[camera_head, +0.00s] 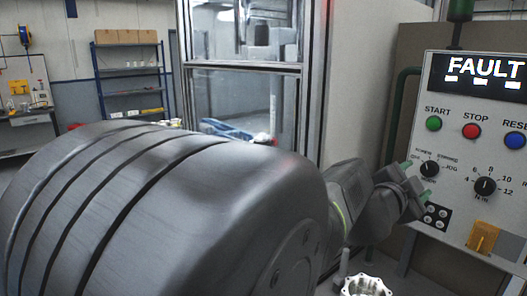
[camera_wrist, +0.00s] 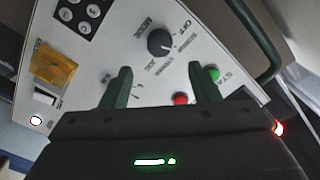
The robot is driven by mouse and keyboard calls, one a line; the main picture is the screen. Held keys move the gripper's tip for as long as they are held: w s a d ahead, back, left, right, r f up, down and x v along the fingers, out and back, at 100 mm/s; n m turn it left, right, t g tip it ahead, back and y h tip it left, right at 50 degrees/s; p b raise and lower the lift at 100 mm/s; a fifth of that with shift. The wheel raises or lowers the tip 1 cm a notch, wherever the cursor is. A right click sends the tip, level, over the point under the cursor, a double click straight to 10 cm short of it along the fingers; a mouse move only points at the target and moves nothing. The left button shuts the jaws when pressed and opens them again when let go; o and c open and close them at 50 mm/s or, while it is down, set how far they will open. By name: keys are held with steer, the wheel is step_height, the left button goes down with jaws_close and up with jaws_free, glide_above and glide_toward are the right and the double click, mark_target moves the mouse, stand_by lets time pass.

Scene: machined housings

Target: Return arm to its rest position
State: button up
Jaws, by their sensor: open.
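My gripper (camera_head: 417,180) is at the end of my dark arm, close in front of the control panel (camera_head: 455,135). Its two green fingers are apart with nothing between them; they also show in the wrist view (camera_wrist: 160,78). The black mode dial (camera_head: 430,169) lies just beyond the fingertips. In the wrist view the mode dial (camera_wrist: 160,42) is past the gap between the fingers. Whether a finger touches the panel cannot be told.
The panel's display (camera_head: 483,78) reads FAULT. Green, red and blue buttons and a second dial (camera_head: 485,186) are on it. A yellow tag (camera_head: 483,238) hangs low on the panel. A metal housing (camera_head: 365,286) is below my gripper. A glazed machine enclosure (camera_head: 232,100) stands behind my arm.

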mark_target(428, 169)
steer(key=x, duration=0.7)
steer(key=shift+d, duration=0.15)
steer(key=shift+w+d, duration=0.3)
steer(key=shift+n, duration=0.7)
steer(key=shift+a+r+n+p, duration=0.15)
steer(key=shift+n+p, duration=0.25)
steer(key=shift+n, duration=1.5)
steer(key=n+p, duration=0.1)
steer(key=n, duration=0.2)
steer(key=shift+n, duration=0.4)
steer(key=v, duration=0.4)
steer(key=shift+w, duration=0.1)
steer(key=shift+v, duration=0.8)
